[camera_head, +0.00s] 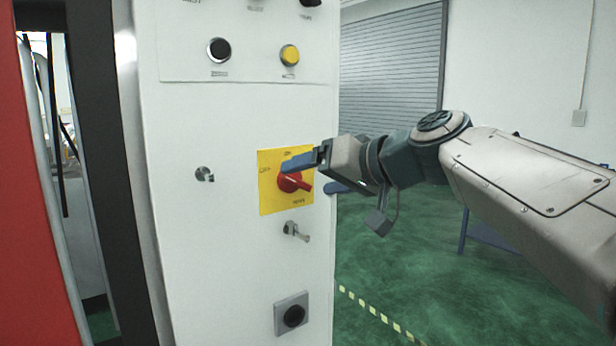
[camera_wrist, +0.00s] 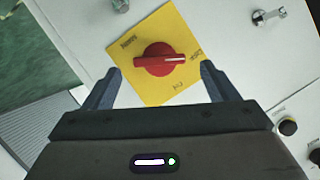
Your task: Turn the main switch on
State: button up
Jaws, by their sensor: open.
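The main switch is a red rotary knob (camera_head: 289,181) on a yellow square plate (camera_head: 272,202) on the white cabinet front. It also shows in the wrist view as a red knob (camera_wrist: 160,60) with a raised grip bar and a white line, on its yellow plate (camera_wrist: 128,45). My gripper (camera_head: 309,174) is in front of the plate, coming from the right. In the wrist view my gripper (camera_wrist: 160,75) is open, one blue-grey finger on each side of the knob, with gaps to both. Its fingers partly cover the plate; contact with the plate cannot be told.
The white cabinet (camera_head: 235,255) carries a keyed lock (camera_head: 204,174), a latch handle (camera_head: 296,231) below the plate, a black round fitting (camera_head: 293,315), a yellow button (camera_head: 289,55) and a black button (camera_head: 219,50). Open green floor (camera_head: 450,290) lies to the right.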

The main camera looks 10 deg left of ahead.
aim_at(300, 181)
jog(key=shift+x, duration=1.95)
jog(key=c, duration=1)
